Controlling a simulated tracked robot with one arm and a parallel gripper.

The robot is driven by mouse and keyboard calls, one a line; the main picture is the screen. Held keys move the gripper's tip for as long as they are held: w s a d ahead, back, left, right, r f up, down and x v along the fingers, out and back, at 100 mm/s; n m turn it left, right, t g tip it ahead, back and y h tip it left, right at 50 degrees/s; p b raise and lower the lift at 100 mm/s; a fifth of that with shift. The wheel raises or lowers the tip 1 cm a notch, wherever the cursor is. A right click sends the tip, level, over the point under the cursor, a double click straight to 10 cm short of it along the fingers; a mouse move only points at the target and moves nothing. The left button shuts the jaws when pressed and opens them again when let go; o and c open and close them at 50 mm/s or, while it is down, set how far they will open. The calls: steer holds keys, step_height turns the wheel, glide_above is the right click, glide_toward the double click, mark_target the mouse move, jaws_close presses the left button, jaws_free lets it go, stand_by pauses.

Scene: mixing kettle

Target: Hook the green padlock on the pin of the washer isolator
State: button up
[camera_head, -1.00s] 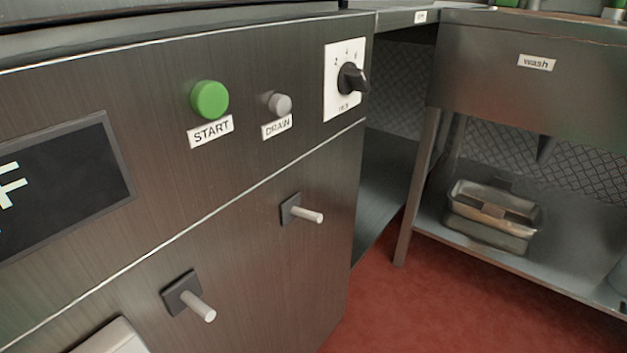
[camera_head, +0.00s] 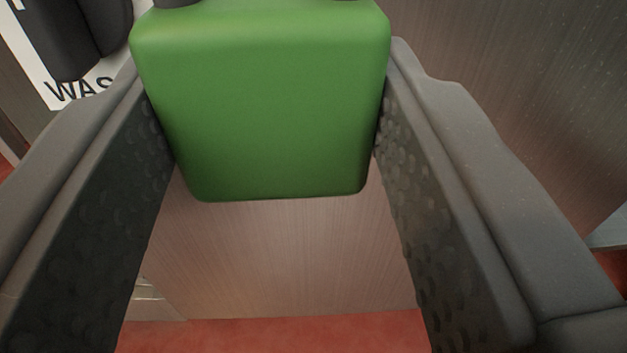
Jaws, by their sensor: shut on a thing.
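The green padlock (camera_head: 262,105) is large and close in the view. Its body is between the two dark textured fingers of my gripper (camera_head: 268,90), which is shut on it from both sides. Only the dark feet of its shackle show at the top edge; the rest of the shackle is out of frame. At the upper left is a white plate (camera_head: 62,95) lettered "WAS", the rest hidden by my left finger. A black knob (camera_head: 75,35) sits on it. This may be the washer isolator. No pin shows.
A brushed metal panel (camera_head: 290,255) stands behind and below the padlock. More metal surface (camera_head: 530,90) fills the upper right. Red floor (camera_head: 270,335) shows at the bottom, with a grey edge (camera_head: 610,232) at the far right.

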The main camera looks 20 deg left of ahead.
steer(key=shift+w, duration=1.15)
steer(key=shift+x, duration=1.4)
steer(key=shift+d+r, duration=0.1)
steer(key=shift+w+r+p, duration=0.1)
steer(key=shift+w+p, duration=0.2)
steer(key=shift+p, duration=0.15)
steer(key=shift+w, duration=0.2)
steer(key=shift+p+x, duration=0.55)
steer(key=shift+x, duration=0.85)
steer(key=shift+w, duration=0.1)
steer(key=shift+w+a+f, duration=0.3)
steer(key=shift+f, duration=0.35)
